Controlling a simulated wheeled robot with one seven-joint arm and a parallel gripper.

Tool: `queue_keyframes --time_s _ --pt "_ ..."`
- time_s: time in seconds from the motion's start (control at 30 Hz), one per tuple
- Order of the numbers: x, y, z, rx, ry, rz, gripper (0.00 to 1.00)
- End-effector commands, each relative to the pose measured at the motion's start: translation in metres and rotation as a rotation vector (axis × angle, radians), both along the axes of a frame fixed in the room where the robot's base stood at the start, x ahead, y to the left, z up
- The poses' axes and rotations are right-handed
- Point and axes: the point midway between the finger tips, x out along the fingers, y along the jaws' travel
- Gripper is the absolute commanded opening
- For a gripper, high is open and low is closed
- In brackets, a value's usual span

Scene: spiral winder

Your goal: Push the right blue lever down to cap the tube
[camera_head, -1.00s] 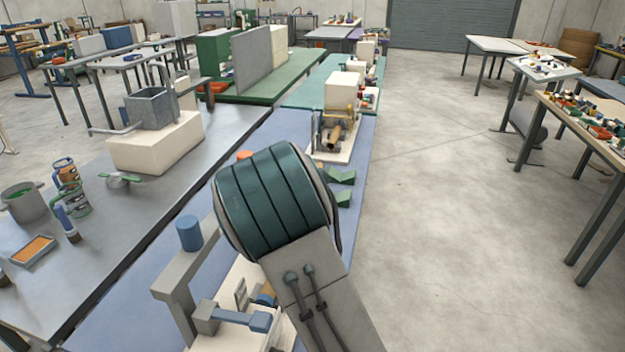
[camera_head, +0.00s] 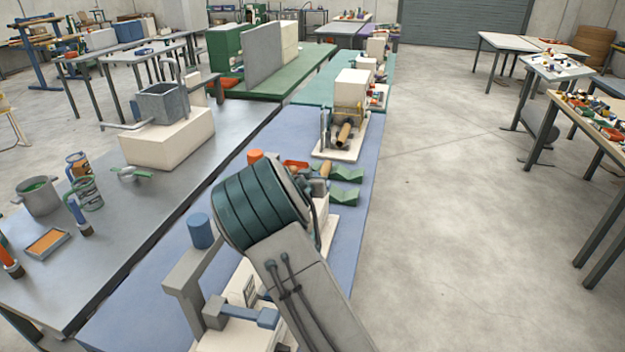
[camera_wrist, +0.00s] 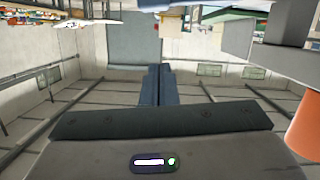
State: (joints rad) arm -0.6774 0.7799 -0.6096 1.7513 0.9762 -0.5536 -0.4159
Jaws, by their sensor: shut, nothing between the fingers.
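A machine on a cream base stands at the bottom of the head view. It has a grey bracket (camera_head: 185,275) with a blue cylinder (camera_head: 201,231) on top. Right of and below it is a lever with a blue end (camera_head: 267,318), lying roughly level. I cannot tell for sure which part is the right blue lever, and I cannot make out the tube. My arm hides part of the machine and my gripper in the head view. In the wrist view my gripper (camera_wrist: 155,84) has its dark fingers together, with nothing between them. The wrist view shows no lever clearly.
In the wrist view, an orange cylinder (camera_wrist: 306,132) and a grey part (camera_wrist: 282,65) are close on the right. Green V-blocks (camera_head: 347,173) and another machine (camera_head: 345,135) stand farther along the blue bench. A grey table (camera_head: 110,240) with pots is on the left; open floor is on the right.

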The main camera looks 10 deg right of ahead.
Motion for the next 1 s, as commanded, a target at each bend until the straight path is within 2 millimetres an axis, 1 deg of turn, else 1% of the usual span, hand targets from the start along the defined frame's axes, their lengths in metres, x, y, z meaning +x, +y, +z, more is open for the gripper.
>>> queue_keyframes --time_s 0.03,0.1,0.3,0.4,0.6,0.73,1.0 --pt "0.009 -0.006 -0.001 -0.002 0.001 -0.001 0.0" --pt "0.021 -0.01 -0.003 -0.001 0.0 -0.002 0.0" --pt "0.051 -0.024 -0.012 -0.001 0.0 -0.001 0.0" --pt "0.048 -0.025 -0.031 0.0 0.005 -0.001 0.0" --pt "0.047 -0.026 -0.048 0.0 0.001 0.0 0.0" --pt "0.047 -0.027 -0.053 0.001 0.0 0.001 0.0" --pt "0.047 -0.027 -0.053 0.001 0.0 0.0 0.0"
